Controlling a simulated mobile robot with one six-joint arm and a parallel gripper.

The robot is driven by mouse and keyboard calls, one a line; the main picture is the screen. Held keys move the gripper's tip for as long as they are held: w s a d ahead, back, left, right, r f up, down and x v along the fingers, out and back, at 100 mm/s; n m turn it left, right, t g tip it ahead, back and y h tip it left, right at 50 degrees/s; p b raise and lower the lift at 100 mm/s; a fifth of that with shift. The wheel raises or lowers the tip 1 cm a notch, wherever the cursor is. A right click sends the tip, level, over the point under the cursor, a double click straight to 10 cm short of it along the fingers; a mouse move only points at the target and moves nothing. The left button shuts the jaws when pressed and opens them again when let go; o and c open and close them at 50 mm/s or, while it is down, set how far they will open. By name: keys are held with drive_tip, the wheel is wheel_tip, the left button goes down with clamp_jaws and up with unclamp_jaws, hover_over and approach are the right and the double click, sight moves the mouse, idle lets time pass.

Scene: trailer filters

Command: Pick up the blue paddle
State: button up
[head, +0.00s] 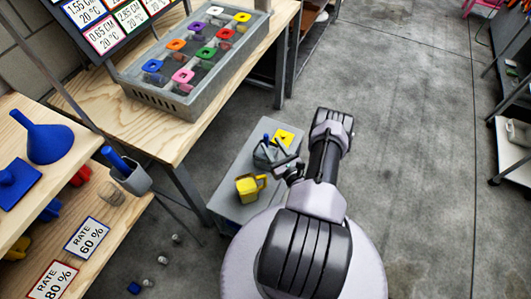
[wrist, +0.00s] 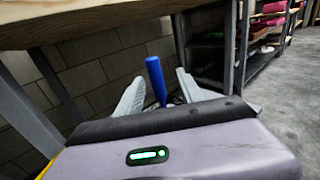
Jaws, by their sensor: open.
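A blue paddle handle (wrist: 155,80) stands nearly upright between the two fingers of my gripper (wrist: 160,92) in the wrist view. The fingers are open, one on each side, with visible gaps to the handle. Its lower end is hidden behind my gripper body. In the head view, a small blue piece (head: 266,139) shows by my gripper (head: 275,158) above the grey trailer (head: 225,200). My gripper and a grey shape there hide most of it. Another blue handle (head: 114,157) stands tilted in a grey cup (head: 133,178) on the left shelf.
A yellow mug-like container (head: 250,187) and a yellow piece (head: 284,136) are on the trailer close to my gripper. A wooden bench (head: 165,150) with a grey tray (head: 185,110) of coloured filters stands behind. Open floor (head: 420,150) lies to the right.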

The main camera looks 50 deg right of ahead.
drive_tip(key=b+x, duration=0.3)
drive_tip(key=x, duration=0.4)
drive_tip(key=shift+a+r, duration=0.35)
drive_tip(key=shift+r, duration=0.05)
drive_tip(key=shift+w, duration=0.1)
clamp_jaws()
